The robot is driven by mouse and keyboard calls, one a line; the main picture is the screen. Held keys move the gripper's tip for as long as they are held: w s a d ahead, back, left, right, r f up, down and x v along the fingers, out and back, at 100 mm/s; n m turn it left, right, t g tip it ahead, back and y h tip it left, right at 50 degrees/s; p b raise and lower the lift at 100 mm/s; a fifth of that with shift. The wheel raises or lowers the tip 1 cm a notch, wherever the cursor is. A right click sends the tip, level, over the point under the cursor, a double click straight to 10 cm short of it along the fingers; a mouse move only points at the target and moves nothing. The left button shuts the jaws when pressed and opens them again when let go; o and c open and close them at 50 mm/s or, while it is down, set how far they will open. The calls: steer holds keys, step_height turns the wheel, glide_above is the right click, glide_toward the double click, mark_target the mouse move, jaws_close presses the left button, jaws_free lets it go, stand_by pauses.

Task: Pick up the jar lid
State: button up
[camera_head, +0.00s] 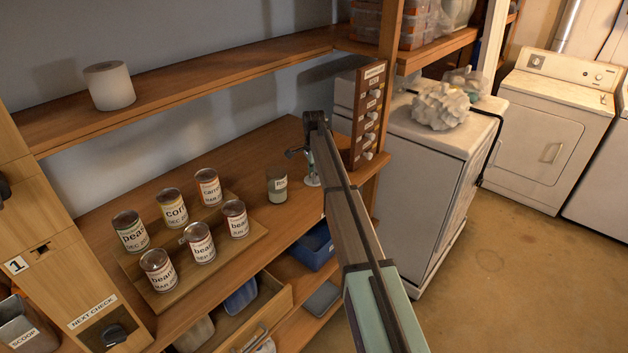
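A small pale round thing (313,182), which looks like the jar lid, lies on the wooden counter to the right of a labelled glass jar (277,187). It is small and partly covered by my arm's end, so I cannot make out its details. My gripper (310,168) is at the far end of my arm, pointing down just above or at this pale thing. I cannot tell whether it touches it, and its fingers are too small and dark to read.
Several labelled cans (202,243) stand on and around a wooden board (262,236) at the left. A post with a labelled panel of knobs (369,115) stands close to the right of my gripper. A shelf (215,75) runs above the counter. An open drawer (265,310) sits below.

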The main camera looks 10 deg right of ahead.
steer(key=shift+f, duration=0.1)
jaws_close()
